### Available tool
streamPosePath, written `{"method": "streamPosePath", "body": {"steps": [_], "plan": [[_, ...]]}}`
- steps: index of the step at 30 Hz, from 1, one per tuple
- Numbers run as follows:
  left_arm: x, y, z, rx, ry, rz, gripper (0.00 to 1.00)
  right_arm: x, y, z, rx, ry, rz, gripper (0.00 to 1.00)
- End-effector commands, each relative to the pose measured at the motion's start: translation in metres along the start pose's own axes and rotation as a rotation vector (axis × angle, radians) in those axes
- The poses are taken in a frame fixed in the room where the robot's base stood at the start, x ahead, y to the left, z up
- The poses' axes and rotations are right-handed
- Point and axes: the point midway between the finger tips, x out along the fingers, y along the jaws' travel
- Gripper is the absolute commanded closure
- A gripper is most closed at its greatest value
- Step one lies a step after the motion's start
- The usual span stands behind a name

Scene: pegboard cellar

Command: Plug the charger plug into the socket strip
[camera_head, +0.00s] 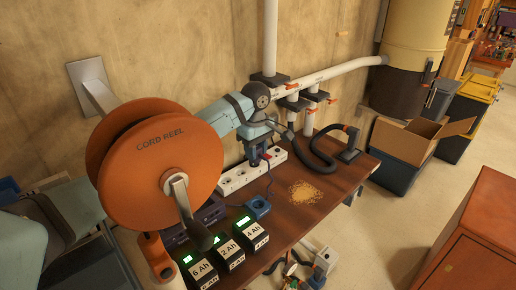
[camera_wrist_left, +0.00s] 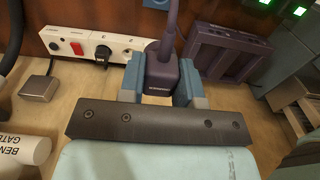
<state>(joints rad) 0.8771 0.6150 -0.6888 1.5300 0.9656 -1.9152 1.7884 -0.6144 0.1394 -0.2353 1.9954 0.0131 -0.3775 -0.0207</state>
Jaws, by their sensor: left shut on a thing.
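My left gripper (camera_head: 258,155) is shut on the charger plug, a dark purple block with a cord. In the left wrist view the plug (camera_wrist_left: 160,72) sits between the blue fingers of the gripper (camera_wrist_left: 158,88). The white socket strip (camera_head: 232,180) runs along the wall side of the bench; in the wrist view the strip (camera_wrist_left: 64,35) lies beyond the fingers, to the left. My right gripper is not in view.
An orange cord reel (camera_head: 150,150) blocks much of the left side. Several battery packs with green displays (camera_head: 230,252) stand at the bench front, near a blue ring-like object (camera_head: 258,207). Sawdust (camera_head: 305,192) and a black hose (camera_head: 312,155) lie to the right.

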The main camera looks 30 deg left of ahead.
Motion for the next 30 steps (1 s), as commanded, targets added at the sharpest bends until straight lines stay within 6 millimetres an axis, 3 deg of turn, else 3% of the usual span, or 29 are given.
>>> {"method": "streamPosePath", "body": {"steps": [30], "plan": [[0.042, -0.006, -0.058, -0.002, 0.001, 0.0, 0.97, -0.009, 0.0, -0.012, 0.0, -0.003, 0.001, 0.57]]}}
